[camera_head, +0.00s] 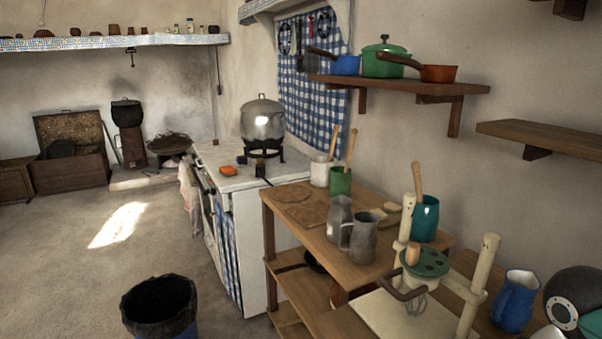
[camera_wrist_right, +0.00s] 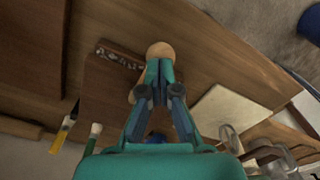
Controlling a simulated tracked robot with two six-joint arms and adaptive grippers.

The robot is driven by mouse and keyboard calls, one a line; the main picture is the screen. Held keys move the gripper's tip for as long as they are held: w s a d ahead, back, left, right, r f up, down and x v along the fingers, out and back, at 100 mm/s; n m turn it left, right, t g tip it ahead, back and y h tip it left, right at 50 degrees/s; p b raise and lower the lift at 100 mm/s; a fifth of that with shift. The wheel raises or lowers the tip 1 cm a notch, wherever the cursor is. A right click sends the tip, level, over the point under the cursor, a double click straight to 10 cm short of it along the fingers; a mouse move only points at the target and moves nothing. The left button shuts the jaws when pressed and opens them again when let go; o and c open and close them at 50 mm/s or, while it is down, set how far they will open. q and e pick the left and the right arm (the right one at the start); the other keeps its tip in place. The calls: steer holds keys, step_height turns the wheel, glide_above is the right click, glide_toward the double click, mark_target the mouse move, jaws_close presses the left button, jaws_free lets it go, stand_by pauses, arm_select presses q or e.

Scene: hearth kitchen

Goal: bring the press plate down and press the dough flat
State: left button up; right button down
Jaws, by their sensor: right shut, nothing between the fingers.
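The press stands at the lower right of the head view, with two cream posts (camera_head: 470,290) and a pale base slab (camera_head: 372,313). A green press plate (camera_head: 431,264) with a wooden knob (camera_head: 412,254) sits raised between the posts, above the slab. A brown bar handle (camera_head: 402,291) is in front of it. I cannot make out dough on the slab. My right gripper (camera_wrist_right: 159,88) is shut and empty in the wrist view. A round tan thing (camera_wrist_right: 160,50) shows just beyond its fingertips; I cannot tell whether they touch. My left gripper is in neither view.
Grey pitchers (camera_head: 361,240), a teal cup (camera_head: 425,222) and a blue jug (camera_head: 514,300) stand around the press on the wooden table. A shelf (camera_head: 400,84) with pots hangs above. A dark bin (camera_head: 160,305) stands on the open floor at left.

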steer(key=shift+s+a+f+b, duration=0.15)
steer(key=shift+f+b, duration=0.3)
steer(key=shift+f, duration=0.25)
steer(key=shift+a+f+b, duration=0.15)
steer(key=shift+f+b, duration=0.3)
steer(key=shift+f, duration=0.2)
stand_by(1.1)
steer(key=shift+s+a+f, duration=0.1)
steer(key=shift+s+f, duration=0.05)
steer(key=shift+f, duration=0.1)
stand_by(0.5)
steer(key=shift+r, duration=0.1)
step_height(320, 180, up, 8)
steer(key=p, duration=0.7)
steer(key=shift+r, duration=0.15)
